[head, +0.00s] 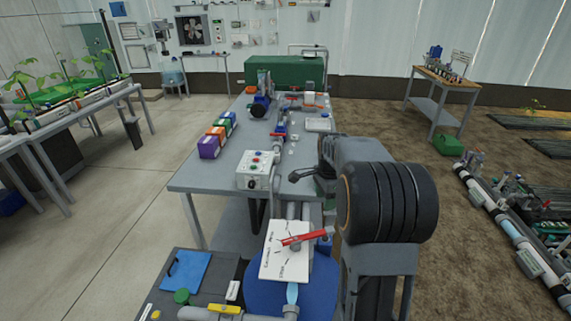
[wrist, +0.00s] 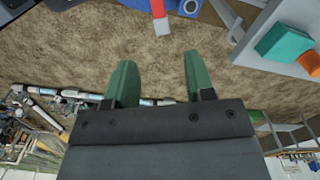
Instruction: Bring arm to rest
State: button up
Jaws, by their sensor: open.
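My gripper (wrist: 160,82) shows in the wrist view with its two green fingers spread apart and nothing between them. Bare brown ground lies behind the fingers. In the head view my arm is folded at the right of the grey bench (head: 215,180), its thick black joint in front. That joint and the grey links hide part of the bench's right side. A red lever (head: 305,238) lies across a white marked plate (head: 270,262) just left of my arm. I cannot tell from the head view whether my arm touches anything.
A control box with buttons (head: 256,170) stands on the bench's near edge. Purple, orange and green boxes (head: 210,147) stand at its left. A blue drum (head: 262,297) is below the plate. Pipework (head: 510,232) lies on the ground at right. The concrete aisle at left is clear.

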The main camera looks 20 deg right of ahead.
jog(key=s+a+r+n+t, duration=0.2)
jog(key=s+a+n+t, duration=0.1)
jog(key=s+a+n, duration=1.3)
jog(key=a+n, duration=0.1)
jog(key=n, duration=0.2)
jog(key=shift+a+t, duration=0.3)
jog(key=shift+a, duration=0.1)
jog(key=shift+r, duration=0.1)
